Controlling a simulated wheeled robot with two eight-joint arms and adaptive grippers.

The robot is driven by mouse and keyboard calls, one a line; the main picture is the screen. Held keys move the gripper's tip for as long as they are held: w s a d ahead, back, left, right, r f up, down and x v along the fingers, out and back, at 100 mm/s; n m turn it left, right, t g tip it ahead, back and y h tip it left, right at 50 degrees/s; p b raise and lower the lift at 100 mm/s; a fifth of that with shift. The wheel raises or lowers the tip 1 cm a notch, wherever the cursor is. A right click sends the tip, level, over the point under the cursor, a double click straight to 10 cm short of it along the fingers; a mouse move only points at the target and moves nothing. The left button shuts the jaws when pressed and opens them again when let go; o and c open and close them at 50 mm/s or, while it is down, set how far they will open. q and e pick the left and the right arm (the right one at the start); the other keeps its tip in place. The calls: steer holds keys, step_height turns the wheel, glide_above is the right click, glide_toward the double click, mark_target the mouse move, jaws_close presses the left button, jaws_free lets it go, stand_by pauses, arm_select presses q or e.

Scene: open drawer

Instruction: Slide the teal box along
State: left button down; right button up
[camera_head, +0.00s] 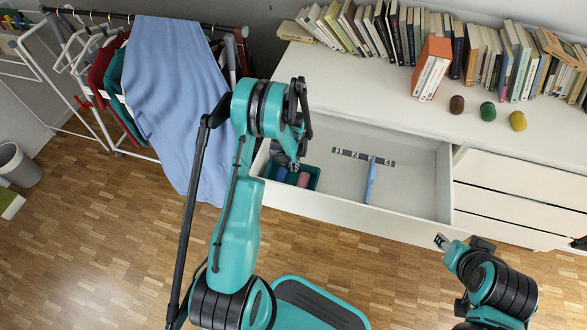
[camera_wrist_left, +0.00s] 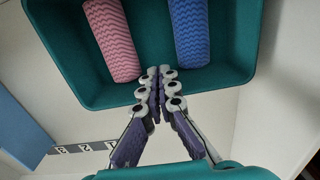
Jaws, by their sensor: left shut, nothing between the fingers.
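The teal box (camera_head: 315,178) sits inside the open drawer, at its left end in the head view. It holds a pink ridged roll (camera_head: 304,180) and a blue ridged roll (camera_head: 281,174). The teal box (camera_wrist_left: 215,84) also fills the top of the left wrist view. My left gripper (camera_head: 297,164) is at the box's back side. In the left wrist view its fingertips (camera_wrist_left: 159,74) are shut together with nothing between them and overlap the box's near wall; I cannot tell whether they touch it. My right gripper (camera_head: 441,240) is outside, in front of the drawer.
A blue upright divider (camera_head: 371,182) stands there, with a dark numbered strip (camera_head: 362,156) near the back. Books and several small rounded objects stand on the white cabinet top (camera_head: 360,85). A clothes rack (camera_head: 100,60) is left.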

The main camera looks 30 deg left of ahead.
arm_select(q)
steer(key=w, duration=0.3)
steer(key=w+a, duration=0.1)
steer(key=w, duration=0.2)
steer(key=w+a+b, duration=0.1)
steer(key=w, duration=0.2)
steer(key=shift+w+a, duration=0.1)
steer(key=shift+w, duration=0.05)
